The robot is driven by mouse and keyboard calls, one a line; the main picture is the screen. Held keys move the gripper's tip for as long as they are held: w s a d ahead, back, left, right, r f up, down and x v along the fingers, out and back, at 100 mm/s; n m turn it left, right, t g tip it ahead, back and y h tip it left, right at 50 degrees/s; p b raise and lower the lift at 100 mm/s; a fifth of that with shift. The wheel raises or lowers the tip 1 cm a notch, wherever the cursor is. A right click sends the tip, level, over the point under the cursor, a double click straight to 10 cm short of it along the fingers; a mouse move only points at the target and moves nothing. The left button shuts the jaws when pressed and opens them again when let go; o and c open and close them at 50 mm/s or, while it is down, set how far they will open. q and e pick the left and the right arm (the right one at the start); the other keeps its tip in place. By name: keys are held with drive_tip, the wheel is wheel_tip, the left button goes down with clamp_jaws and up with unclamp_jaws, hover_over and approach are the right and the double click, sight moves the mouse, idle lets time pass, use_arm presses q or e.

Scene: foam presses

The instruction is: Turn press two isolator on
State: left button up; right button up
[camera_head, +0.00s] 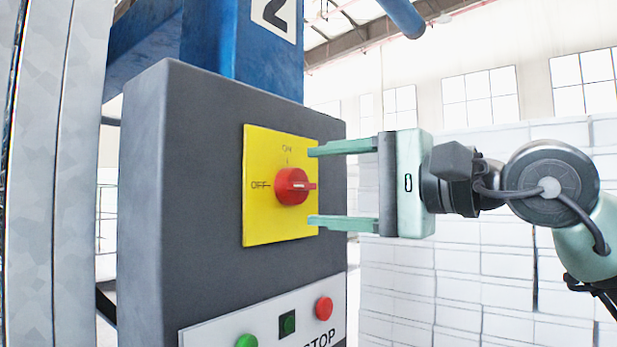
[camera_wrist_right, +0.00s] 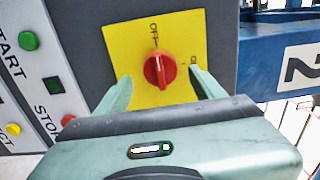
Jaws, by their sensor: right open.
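The isolator is a red rotary knob (camera_head: 292,186) on a yellow plate (camera_head: 262,222), fixed to a dark grey control box (camera_head: 205,190). The plate is marked OFF at its left and ON at its top. The knob's handle lies level in the head view, in line with the OFF mark. My right gripper (camera_head: 313,187) is open, with one finger above and one below the knob's height, tips close to the plate. In the right wrist view the knob (camera_wrist_right: 160,70) sits between the two fingers, apart from both. My left gripper is not in view.
Below the plate is a white panel with a green button (camera_head: 246,341), a dark square (camera_head: 287,323) and a red button (camera_head: 324,308). A blue press column (camera_head: 232,40) marked 2 stands behind the box. White stacked blocks (camera_head: 460,275) fill the right background.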

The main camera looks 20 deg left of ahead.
sight(306, 187)
drive_tip(key=p+x, duration=0.1)
drive_tip(key=x, duration=0.2)
drive_tip(key=shift+a, duration=0.15)
drive_tip(key=c, duration=1.4)
drive_tip(key=shift+o, duration=0.2)
